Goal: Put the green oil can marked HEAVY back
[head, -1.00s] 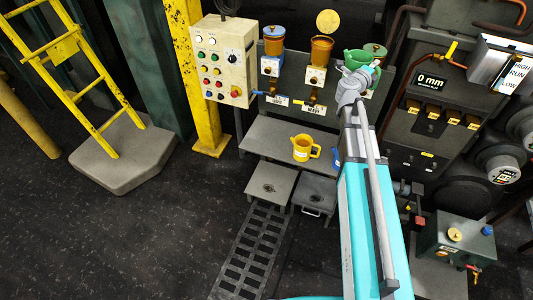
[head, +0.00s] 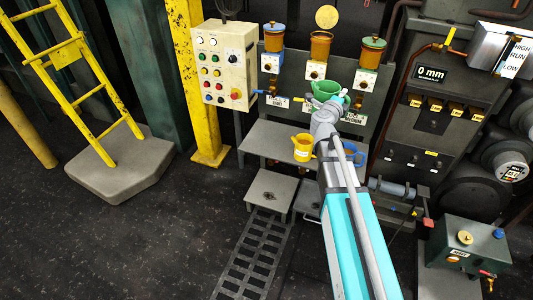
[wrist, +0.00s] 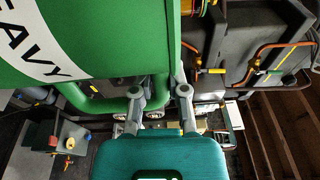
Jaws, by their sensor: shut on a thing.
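The green oil can (head: 327,89) is up in front of the back panel in the head view, partly hidden behind my arm. In the wrist view the green can (wrist: 118,40) fills the upper left, with a white label reading "EAVY". My gripper (wrist: 160,98) is shut on the can's green handle. In the head view my gripper (head: 338,106) is just below and right of the can. A grey shelf (head: 262,137) lies below the panel. A yellow can (head: 303,148) stands on it, and a blue can (head: 349,152) shows partly behind my arm.
Three dispensers with blue (head: 274,38), orange (head: 321,45) and green (head: 370,52) bodies or lids line the panel, with taps below. A control box (head: 224,66) is at left. A machine with a "0 mm" display (head: 431,74) is at right. A grey step (head: 271,190) stands in front.

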